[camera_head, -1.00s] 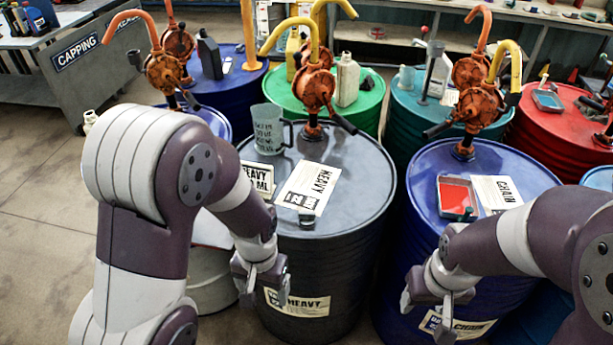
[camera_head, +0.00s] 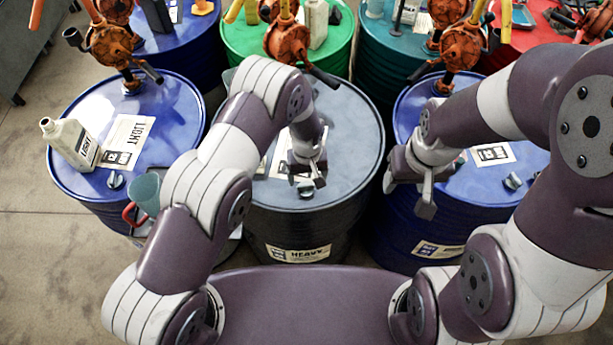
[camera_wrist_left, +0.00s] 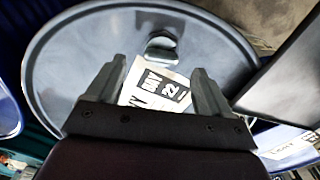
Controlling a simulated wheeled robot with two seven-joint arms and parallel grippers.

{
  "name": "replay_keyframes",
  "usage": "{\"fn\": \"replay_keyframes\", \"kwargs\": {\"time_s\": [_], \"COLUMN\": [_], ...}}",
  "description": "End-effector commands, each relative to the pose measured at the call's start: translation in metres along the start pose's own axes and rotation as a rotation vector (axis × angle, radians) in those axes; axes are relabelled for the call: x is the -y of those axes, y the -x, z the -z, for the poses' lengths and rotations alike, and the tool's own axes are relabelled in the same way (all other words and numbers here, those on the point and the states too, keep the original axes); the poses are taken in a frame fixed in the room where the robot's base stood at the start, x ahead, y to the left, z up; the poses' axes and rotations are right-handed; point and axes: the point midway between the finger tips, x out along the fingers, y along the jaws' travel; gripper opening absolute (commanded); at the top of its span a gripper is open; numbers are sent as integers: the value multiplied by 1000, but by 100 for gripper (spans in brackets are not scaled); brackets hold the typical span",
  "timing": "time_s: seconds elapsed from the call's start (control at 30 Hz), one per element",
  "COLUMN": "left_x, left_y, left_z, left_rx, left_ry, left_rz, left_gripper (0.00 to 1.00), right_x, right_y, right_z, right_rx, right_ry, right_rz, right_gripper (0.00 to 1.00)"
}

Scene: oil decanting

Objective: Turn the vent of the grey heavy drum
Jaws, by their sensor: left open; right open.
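The grey heavy drum (camera_head: 345,150) stands upright in the middle, with a white label marked HEAVY on its side. Its vent (camera_head: 306,189) is a small dark knob on the lid near the front rim. The vent also shows in the left wrist view (camera_wrist_left: 162,46), just beyond the fingertips and roughly between them. My left gripper (camera_head: 308,172) is open over the lid, with its fingers pointing at the vent, and nothing is between them. A white paper label (camera_wrist_left: 158,85) lies on the lid under the fingers. My right gripper (camera_head: 406,192) is open and empty between the grey drum and the blue chain drum.
An orange hand pump (camera_head: 288,42) rises at the grey drum's back. A blue drum (camera_head: 85,103) on the left carries a white bottle (camera_head: 70,143). The blue chain drum (camera_head: 480,185) stands close on the right. More drums crowd behind.

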Motion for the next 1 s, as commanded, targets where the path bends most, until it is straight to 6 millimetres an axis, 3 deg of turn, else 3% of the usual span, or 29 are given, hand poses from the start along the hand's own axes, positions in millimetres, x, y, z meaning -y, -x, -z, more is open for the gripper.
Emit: {"fn": "replay_keyframes", "kwargs": {"time_s": [0.03,0.23,0.57,0.6,0.77,1.0], "left_x": [1,0,0,0,0,0], "left_y": [-8,-40,-49,-49,-48,-49], "left_z": [-1,0,0,0,0,0], "left_rx": [4,2,0,0,0,0], "left_ry": [1,0,-1,-1,-1,-8], "left_rz": [3,1,-1,0,0,0], "left_gripper": [81,81,81,78,26,25], "right_x": [0,0,0,0,0,0], "right_y": [10,18,18,18,18,16], "right_z": [2,2,2,2,2,2], "right_rx": [0,0,0,0,0,0], "right_ry": [0,0,0,0,0,0], "right_rz": [0,0,0,0,0,0], "right_gripper": [57,57,57,57,57,57]}}
